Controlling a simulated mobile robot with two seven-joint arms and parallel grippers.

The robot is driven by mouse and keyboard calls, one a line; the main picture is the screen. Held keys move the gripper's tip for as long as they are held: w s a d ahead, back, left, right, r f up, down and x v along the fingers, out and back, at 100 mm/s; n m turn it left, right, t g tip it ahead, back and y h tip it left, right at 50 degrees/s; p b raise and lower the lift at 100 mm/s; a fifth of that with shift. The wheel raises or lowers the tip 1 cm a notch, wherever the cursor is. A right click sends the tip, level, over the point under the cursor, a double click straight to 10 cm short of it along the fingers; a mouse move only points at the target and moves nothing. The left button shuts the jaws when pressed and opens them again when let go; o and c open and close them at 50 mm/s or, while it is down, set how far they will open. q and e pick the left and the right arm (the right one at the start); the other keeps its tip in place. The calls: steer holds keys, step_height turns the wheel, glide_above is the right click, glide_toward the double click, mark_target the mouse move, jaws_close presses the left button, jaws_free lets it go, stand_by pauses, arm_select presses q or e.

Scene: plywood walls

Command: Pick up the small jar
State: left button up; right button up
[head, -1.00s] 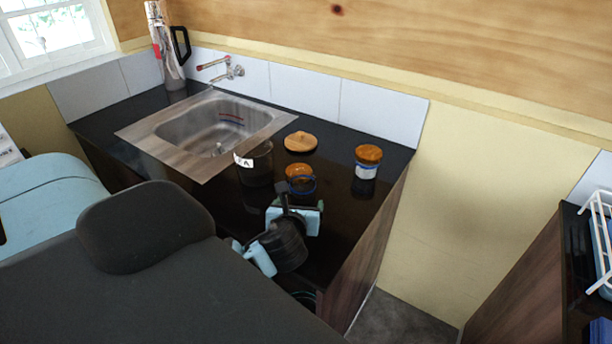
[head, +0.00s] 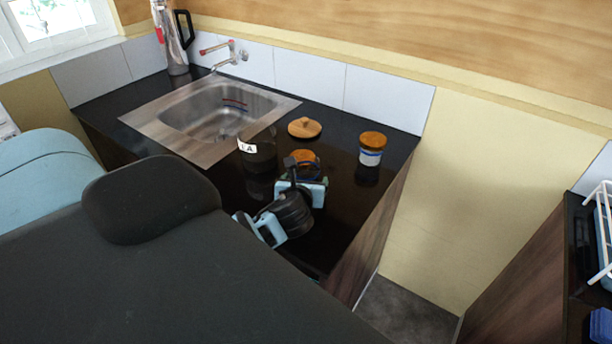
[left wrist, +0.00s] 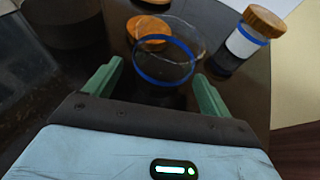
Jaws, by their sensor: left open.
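A small clear glass jar with a blue band (left wrist: 165,68) stands on the dark counter, close ahead of my left gripper (left wrist: 157,80). In the left wrist view the open fingers lie on either side of its near part, with no contact visible. In the head view the left gripper (head: 302,183) mostly hides this jar. A round orange-brown wooden piece (left wrist: 150,32) shows at its far side, partly through the glass. Another small jar with a wooden lid and a white and blue side (head: 371,150) stands upright to the right; it also shows in the left wrist view (left wrist: 245,42).
A larger dark jar with a lettered label (head: 259,155) stands left of the gripper. A loose wooden lid (head: 305,127) lies behind. A metal sink (head: 215,112) with a tap is at the left. The counter's right edge is beyond the lidded jar.

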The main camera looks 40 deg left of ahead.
mark_target(308, 163)
arm_select(q)
steer(key=shift+x, duration=1.5)
steer(key=c, duration=1.2)
steer(key=shift+o, duration=0.2)
steer(key=shift+r, duration=0.15)
steer(key=shift+r, duration=0.5)
step_height(308, 163, up, 2)
steer(key=shift+r, duration=0.1)
steer(key=s, duration=0.5)
steer(key=s+r, duration=0.1)
steer(key=s, duration=0.4)
steer(key=s+d, duration=0.1)
steer(key=s, duration=0.5)
steer(key=shift+r, duration=0.3)
